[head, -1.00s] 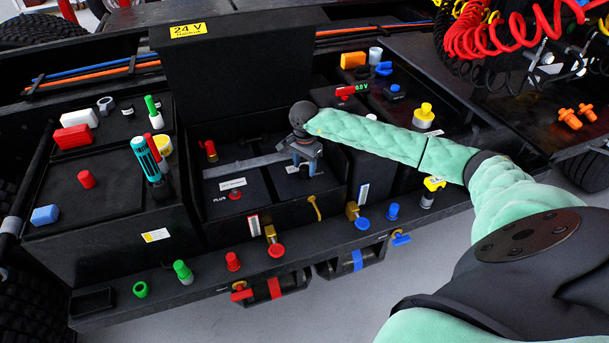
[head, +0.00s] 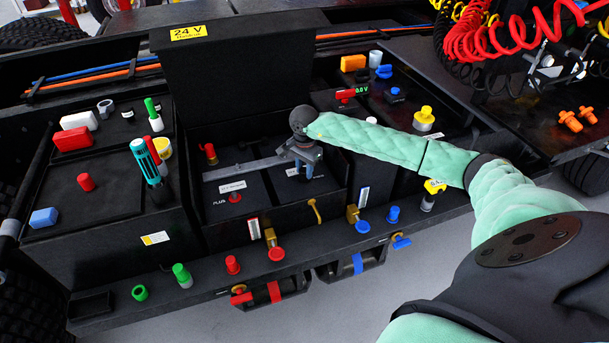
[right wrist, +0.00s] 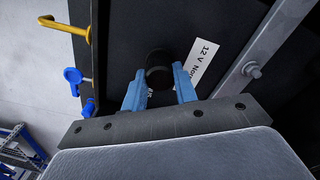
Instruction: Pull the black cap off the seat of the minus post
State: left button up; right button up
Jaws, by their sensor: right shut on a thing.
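The black cap (right wrist: 160,70) shows in the right wrist view as a dark round piece between the two blue fingertips, over the dark battery top (right wrist: 125,45). My right gripper (right wrist: 160,84) is shut on it. In the head view my right gripper (head: 303,172) points down into the open battery box, over the right-hand battery, and the cap is hidden there by the fingers. The seat under the cap is hidden too. The plus post side, marked PLUS, has a red piece (head: 235,197) on the left-hand battery. My left gripper is not in view.
A grey metal bar (head: 245,166) crosses the batteries beside my right gripper; it also shows in the wrist view (right wrist: 262,55). The raised black lid (head: 240,75) stands behind. A yellow hook (head: 315,210) is on the box front. Colored caps and valves line the front ledge (head: 205,277).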

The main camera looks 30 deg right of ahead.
aim_at(304, 169)
jog(key=shift+r, duration=1.3)
jog(key=shift+c, duration=0.5)
jog(key=shift+r, duration=0.1)
jog(key=shift+r+p, duration=0.3)
jog(key=shift+r, duration=2.05)
